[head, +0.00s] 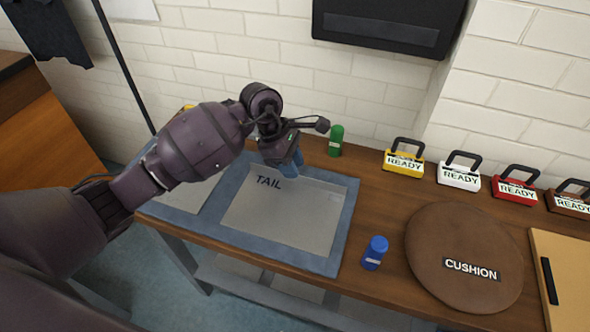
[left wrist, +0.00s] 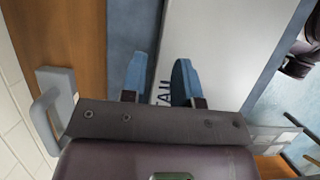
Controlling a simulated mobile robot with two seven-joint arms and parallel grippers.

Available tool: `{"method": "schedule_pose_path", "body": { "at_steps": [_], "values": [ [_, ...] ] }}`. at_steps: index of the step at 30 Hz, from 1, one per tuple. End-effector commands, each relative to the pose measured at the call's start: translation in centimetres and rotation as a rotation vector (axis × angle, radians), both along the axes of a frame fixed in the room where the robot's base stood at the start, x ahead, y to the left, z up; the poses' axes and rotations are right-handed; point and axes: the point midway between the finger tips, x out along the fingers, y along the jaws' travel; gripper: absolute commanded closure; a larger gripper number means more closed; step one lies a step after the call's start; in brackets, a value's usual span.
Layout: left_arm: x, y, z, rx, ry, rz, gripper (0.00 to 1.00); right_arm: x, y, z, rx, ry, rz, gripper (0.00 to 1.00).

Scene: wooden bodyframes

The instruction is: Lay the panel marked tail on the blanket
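The grey panel marked TAIL (head: 285,220) lies flat on the blue blanket (head: 343,235), with a blue border showing around it. It also shows in the left wrist view (left wrist: 205,30), with its lettering partly hidden by a finger. My left gripper (head: 287,165) is over the panel's far edge, near the lettering. In the left wrist view its two blue fingers (left wrist: 160,80) are apart, with panel and blanket visible between them and nothing held. I cannot tell whether the fingertips touch the panel. My right gripper is not in view.
Another pale panel (head: 190,195) lies to the left. A blue bottle (head: 375,252), a green bottle (head: 336,140) and a round brown cushion (head: 450,240) stand on the bench to the right. READY tags (head: 403,163) line the back. A tan board (head: 570,265) lies far right.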

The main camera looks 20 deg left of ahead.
Motion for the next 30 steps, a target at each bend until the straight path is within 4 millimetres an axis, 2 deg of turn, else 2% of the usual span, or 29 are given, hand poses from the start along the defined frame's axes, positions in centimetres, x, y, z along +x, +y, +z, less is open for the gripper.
{"method": "schedule_pose_path", "body": {
  "at_steps": [1, 6, 13, 19, 30],
  "values": [
    [0.2, 0.5, 1.3, 0.004, -0.007, 0.001, 0.72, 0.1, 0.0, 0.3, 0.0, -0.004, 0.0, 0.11],
    [0.2, 1.8, 4.4, 0.005, -0.006, 0.0, 0.72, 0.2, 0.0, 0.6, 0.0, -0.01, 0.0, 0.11],
    [0.2, 3.1, 7.6, 0.003, -0.003, 0.0, 0.72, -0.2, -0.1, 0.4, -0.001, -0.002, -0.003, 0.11],
    [0.2, 3.6, 8.8, 0.001, -0.001, 0.0, 0.72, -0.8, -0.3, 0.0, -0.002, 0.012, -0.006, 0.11],
    [0.2, 3.7, 8.9, 0.001, 0.0, -0.001, 0.72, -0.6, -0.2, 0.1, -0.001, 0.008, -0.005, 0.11]
  ]
}}
